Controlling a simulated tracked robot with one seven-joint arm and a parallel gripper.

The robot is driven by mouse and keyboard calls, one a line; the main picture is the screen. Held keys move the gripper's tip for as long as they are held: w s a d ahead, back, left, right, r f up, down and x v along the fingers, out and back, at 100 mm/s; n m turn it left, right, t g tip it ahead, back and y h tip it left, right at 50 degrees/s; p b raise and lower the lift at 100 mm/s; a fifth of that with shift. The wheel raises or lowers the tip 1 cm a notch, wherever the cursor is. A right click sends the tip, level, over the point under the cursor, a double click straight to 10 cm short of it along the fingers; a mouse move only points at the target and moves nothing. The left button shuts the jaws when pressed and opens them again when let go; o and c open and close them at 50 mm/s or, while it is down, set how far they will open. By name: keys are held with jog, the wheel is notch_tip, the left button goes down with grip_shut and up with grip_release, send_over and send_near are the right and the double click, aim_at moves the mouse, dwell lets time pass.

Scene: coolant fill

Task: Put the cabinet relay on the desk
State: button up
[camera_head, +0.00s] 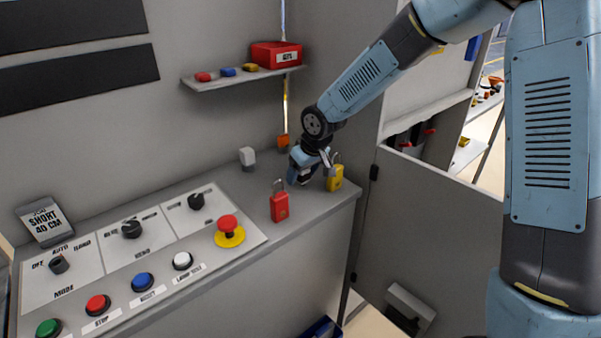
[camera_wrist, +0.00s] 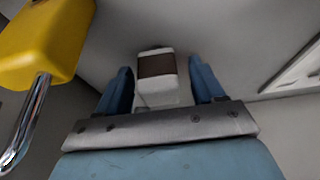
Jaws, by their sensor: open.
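A small white block with a brown face (camera_wrist: 157,88), which looks like the relay, is between my open fingers in the wrist view. A gap shows on each side of it. It appears to rest on the grey desk (camera_head: 327,205), though its contact is hidden. In the head view my gripper (camera_head: 302,178) is low over the desk's right end and hides the block. The gripper is open, with its blue fingers (camera_wrist: 160,92) on both sides of the block.
A yellow padlock (camera_head: 335,178) stands close beside my gripper, also large in the wrist view (camera_wrist: 40,40). A red padlock (camera_head: 279,204) stands in front. A white piece (camera_head: 247,157) and an orange piece (camera_head: 283,143) are behind. The control panel (camera_head: 160,255) fills the left.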

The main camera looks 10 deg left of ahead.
jog(key=v, duration=1.2)
jog(key=shift+s+r, duration=0.1)
jog(key=shift+r, duration=0.05)
jog(key=s+d+r+m+t+h, duration=0.15)
jog(key=s+d+r, duration=0.25)
jog(key=d, duration=0.6)
jog(key=s+d+r+m+t+h, duration=0.1)
jog(key=s+d+r+m+h, duration=0.2)
jog(key=d, duration=0.6)
jog(key=s+d+r+m, duration=0.2)
jog(key=s+d, duration=0.4)
jog(key=s, duration=0.2)
jog(key=s+d+r+m+y, duration=0.1)
jog(key=s+d+r+m, duration=0.1)
jog(key=s+d, duration=0.5)
jog(key=shift+s+r+m, duration=0.25)
jog(key=shift+s+m, duration=0.5)
jog(key=shift+s, duration=0.25)
jog(key=shift+o, duration=0.4)
jog(key=shift+d, duration=0.1)
